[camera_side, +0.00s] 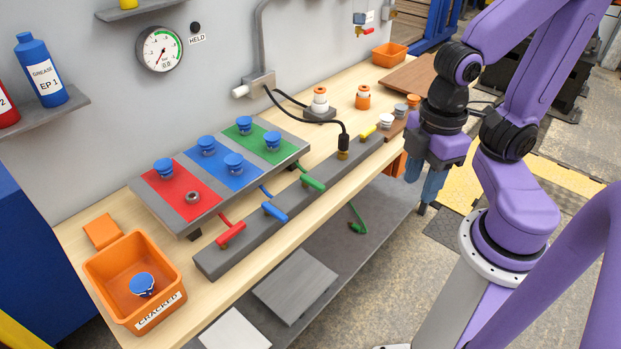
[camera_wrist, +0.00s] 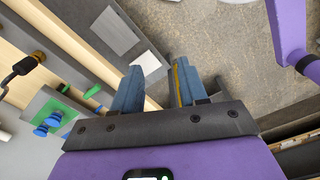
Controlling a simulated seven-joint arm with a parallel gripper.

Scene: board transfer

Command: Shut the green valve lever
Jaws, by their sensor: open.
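The green valve lever (camera_side: 312,183) is on the long grey bar at the bench's front edge, its handle lying across the bar. The blue lever (camera_side: 274,212) also lies across, while the red lever (camera_side: 231,234) lies along the bar. In the wrist view the green lever (camera_wrist: 93,91) shows small, left of my fingers. My gripper (camera_side: 427,192) is open and empty, pointing down beyond the bench's front edge, well to the right of the green lever.
A board with red, blue and green panels (camera_side: 258,157) carries several blue knobs. A black cable ends in a plug (camera_side: 344,142) on the bar. A yellow handle (camera_side: 368,132) is beyond it. An orange bin (camera_side: 107,285) holds a blue knob. A gauge (camera_side: 160,49) hangs on the wall.

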